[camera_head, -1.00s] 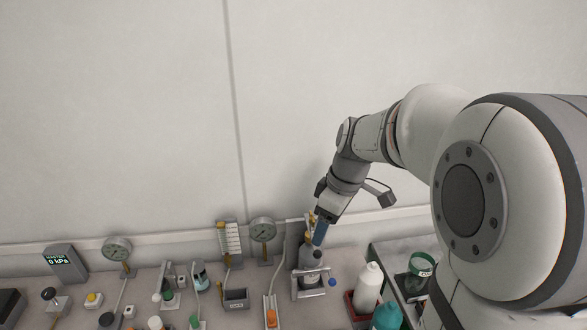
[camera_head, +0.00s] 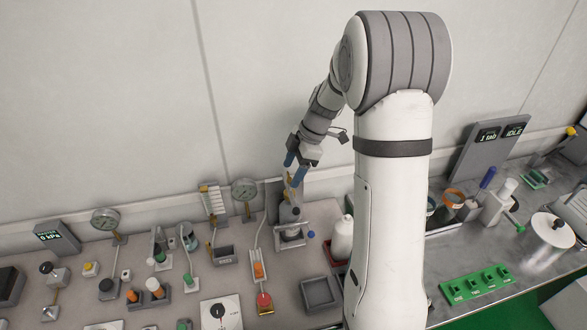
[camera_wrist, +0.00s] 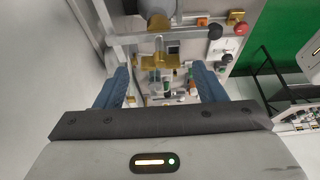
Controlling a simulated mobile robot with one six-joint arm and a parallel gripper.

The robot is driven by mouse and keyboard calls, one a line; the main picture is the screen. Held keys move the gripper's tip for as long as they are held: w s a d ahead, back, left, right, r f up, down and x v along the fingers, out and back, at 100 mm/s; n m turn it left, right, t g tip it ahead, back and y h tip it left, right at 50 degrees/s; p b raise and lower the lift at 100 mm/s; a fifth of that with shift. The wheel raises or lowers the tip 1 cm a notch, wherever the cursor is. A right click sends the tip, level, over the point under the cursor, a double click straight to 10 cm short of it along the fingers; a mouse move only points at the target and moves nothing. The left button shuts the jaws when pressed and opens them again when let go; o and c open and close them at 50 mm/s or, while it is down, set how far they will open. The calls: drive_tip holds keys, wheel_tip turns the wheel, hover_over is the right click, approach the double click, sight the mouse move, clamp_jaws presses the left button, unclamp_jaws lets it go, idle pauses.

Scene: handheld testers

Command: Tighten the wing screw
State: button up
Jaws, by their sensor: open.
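A brass winged piece (camera_wrist: 158,62), which looks like the wing screw, shows between my fingers in the wrist view. In the head view, a small brass part (camera_head: 291,186) stands at the top of a grey clamp stand (camera_head: 290,233) holding a grey bottle (camera_head: 289,213). My gripper (camera_head: 294,169) is right above this brass part. Its blue fingers are apart, one to each side of the brass piece in the wrist view (camera_wrist: 160,72). I see no contact; the exact height gap cannot be told.
A round gauge (camera_head: 245,189) stands left of the clamp stand. A white bottle (camera_head: 342,238) stands close on its right. An orange-marked slide fixture (camera_head: 258,269) and an empty grey tray (camera_head: 319,292) lie in front. A grey rail (camera_wrist: 130,38) crosses near the left finger.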

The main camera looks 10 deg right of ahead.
drive_tip(key=shift+x, duration=0.75)
